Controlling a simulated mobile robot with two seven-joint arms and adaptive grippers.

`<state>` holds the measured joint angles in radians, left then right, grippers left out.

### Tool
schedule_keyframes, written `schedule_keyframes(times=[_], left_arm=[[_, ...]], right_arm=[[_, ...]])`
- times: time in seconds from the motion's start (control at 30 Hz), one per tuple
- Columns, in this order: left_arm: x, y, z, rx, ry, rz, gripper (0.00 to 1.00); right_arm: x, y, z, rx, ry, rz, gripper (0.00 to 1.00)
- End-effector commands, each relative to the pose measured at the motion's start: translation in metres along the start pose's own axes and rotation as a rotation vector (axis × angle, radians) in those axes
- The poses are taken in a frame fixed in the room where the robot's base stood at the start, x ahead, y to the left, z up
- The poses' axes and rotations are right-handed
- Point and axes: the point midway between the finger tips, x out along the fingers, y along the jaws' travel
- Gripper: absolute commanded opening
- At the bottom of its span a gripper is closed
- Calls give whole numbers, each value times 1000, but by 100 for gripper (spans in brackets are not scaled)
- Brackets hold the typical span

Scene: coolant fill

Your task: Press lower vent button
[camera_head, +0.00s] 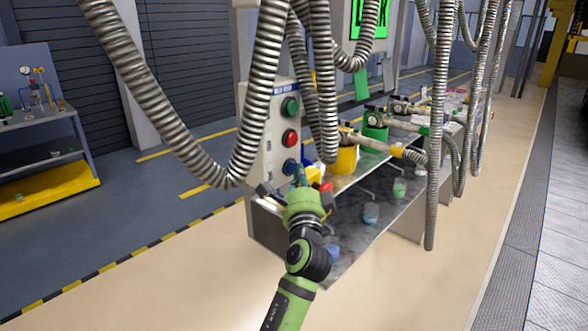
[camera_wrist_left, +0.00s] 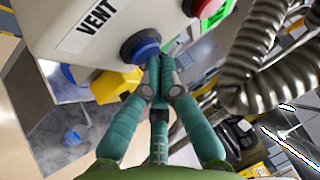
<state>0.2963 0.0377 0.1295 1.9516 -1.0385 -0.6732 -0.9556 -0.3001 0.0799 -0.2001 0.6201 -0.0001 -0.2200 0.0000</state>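A pale control panel (camera_head: 262,130) stands at the near end of the bench, with a green, a red and a blue button stacked on it. The lower one is the blue button (camera_head: 289,166); in the wrist view the blue button (camera_wrist_left: 139,47) sits beside the word VENT. My left gripper (camera_head: 299,177) is just in front of the panel, close to the blue button. In the wrist view its teal fingers (camera_wrist_left: 160,82) are drawn together with nothing between them, and their tips lie beside the button's lower right edge. Whether they touch it I cannot tell. My right gripper is not in view.
The red button (camera_head: 290,138) and green button (camera_head: 290,107) are above. Ribbed metal hoses (camera_head: 262,95) hang in front of the panel and bench. A yellow container (camera_head: 342,160) stands on the bench just behind the panel.

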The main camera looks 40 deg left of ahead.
Motion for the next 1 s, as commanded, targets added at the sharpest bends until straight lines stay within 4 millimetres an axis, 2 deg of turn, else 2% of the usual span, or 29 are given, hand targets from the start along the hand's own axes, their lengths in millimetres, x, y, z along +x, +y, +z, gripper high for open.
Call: schedule_keyframes(times=[0.63,1.0], left_arm=[[3,1,3,0,-2,0,0],[-9,-3,-8,-1,-1,1,0]], right_arm=[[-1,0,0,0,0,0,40],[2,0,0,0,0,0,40]])
